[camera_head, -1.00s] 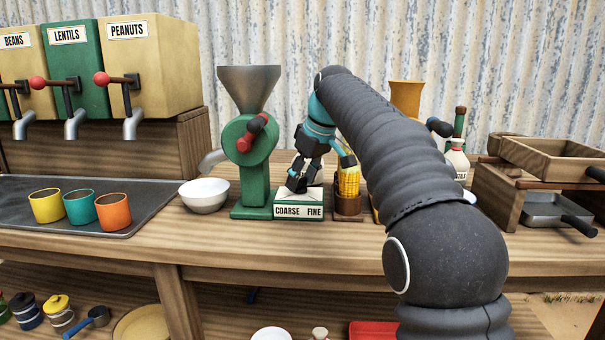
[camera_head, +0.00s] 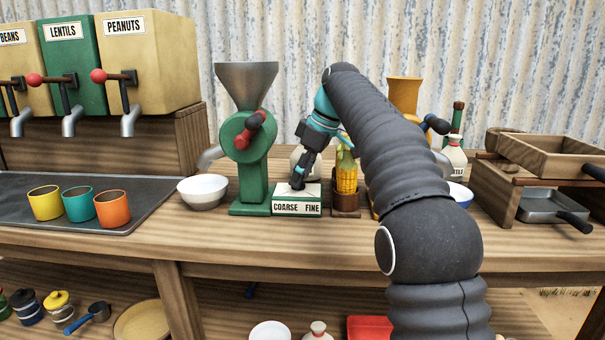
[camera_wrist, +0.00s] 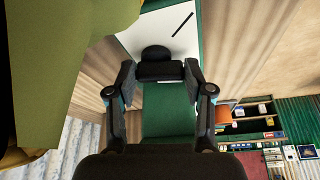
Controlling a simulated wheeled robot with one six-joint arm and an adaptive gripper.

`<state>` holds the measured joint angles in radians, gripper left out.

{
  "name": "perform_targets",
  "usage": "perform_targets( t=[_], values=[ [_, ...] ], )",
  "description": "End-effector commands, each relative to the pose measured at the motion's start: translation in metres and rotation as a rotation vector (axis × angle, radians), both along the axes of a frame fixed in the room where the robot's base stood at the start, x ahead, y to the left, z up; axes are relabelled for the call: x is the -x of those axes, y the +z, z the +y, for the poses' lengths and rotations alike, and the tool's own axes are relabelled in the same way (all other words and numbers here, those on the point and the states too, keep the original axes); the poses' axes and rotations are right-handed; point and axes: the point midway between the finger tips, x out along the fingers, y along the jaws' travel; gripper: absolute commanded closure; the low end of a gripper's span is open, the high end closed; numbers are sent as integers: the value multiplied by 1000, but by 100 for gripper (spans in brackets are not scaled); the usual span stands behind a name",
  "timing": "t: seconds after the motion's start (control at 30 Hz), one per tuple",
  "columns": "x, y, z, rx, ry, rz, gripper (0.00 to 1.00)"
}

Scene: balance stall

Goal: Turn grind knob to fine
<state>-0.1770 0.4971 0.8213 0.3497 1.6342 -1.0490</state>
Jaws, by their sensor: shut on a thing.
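The green grinder (camera_head: 247,165) with a grey hopper stands on the counter. Beside its foot is a low green box with a white top and a COARSE / FINE label (camera_head: 298,208), COARSE on the left and FINE on the right. My gripper (camera_head: 298,181) reaches down onto the box top, tilted, and hides most of the knob in the head view. In the wrist view the dark grind knob (camera_wrist: 157,54) sits between the fingertips of my gripper (camera_wrist: 160,76), which is shut on it. A black line marks the white top (camera_wrist: 183,24). I cannot tell the knob's setting.
A corn cob in a wooden holder (camera_head: 346,205) stands close right of the box. A white bowl (camera_head: 203,192) is left of the grinder. The grinder's red crank handle (camera_head: 249,132) juts out above. Coloured cups (camera_head: 113,210) stand on the left tray.

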Motion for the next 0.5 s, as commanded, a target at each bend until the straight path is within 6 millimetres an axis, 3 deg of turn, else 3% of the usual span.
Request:
perform_targets(
  t=[0.2, 0.23, 0.3, 0.5],
  values=[
    [0, -1, 0, 0, 0, 2, 83],
    [0, -1, 0, 0, 0, 2, 41],
    [0, -1, 0, 0, 0, 2, 23],
    [0, -1, 0, 1, -2, 1, 23]
  ],
)
